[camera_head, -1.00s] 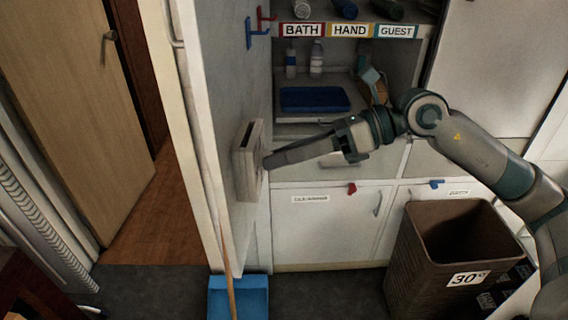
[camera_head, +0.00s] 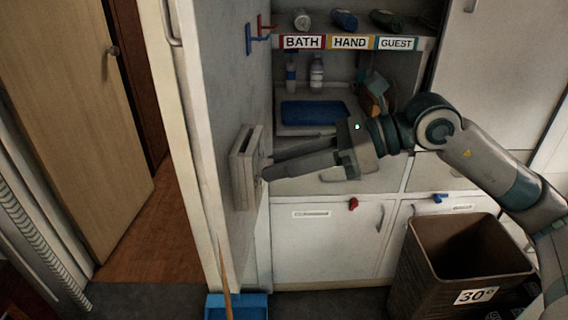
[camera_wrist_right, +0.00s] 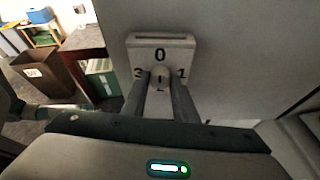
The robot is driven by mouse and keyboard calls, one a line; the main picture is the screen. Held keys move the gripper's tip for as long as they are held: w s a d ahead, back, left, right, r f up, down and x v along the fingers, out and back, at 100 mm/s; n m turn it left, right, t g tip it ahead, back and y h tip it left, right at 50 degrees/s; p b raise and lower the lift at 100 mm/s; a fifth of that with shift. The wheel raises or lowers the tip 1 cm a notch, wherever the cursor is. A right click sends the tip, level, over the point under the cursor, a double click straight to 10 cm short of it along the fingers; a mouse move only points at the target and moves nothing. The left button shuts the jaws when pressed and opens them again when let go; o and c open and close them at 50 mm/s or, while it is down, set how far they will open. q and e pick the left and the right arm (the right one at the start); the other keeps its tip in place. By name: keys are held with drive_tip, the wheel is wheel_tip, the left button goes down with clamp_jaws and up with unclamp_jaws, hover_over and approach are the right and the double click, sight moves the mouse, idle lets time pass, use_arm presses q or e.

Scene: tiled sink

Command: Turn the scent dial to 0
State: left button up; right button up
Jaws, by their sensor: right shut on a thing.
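The scent dial is a round pale knob (camera_wrist_right: 159,76) on the front of a white box (camera_wrist_right: 183,42) on the wall. A 0 is printed above the knob, a 3 at its left and a 1 at its right; the lower marking is partly hidden. A small dark mark shows on the knob, but I cannot tell where it points. My right gripper (camera_head: 267,167) reaches the wall box (camera_head: 241,172), with one finger on each side of the knob, shut on it. The head view hides most of the knob behind the fingers. My left gripper is not in view.
Shelves labelled BATH, HAND and GUEST (camera_head: 348,42) stand behind my right arm, above a blue tray (camera_head: 313,112). A brown bin (camera_head: 440,262) stands at the lower right. A blue dustpan (camera_head: 250,304) with a wooden stick lies below the box. A doorway is at left.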

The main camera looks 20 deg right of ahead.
drive_tip(key=shift+f, duration=0.15)
drive_tip(key=o, duration=1.1)
drive_tip(key=shift+c, duration=0.2)
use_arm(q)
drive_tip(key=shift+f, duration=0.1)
use_arm(e)
drive_tip(key=shift+d, duration=0.15)
use_arm(q)
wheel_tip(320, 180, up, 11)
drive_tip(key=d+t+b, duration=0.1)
drive_tip(key=b, duration=0.4)
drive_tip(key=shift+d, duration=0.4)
use_arm(e)
drive_tip(key=v, duration=1.7)
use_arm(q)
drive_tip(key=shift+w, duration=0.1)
use_arm(e)
drive_tip(key=shift+s, duration=0.15)
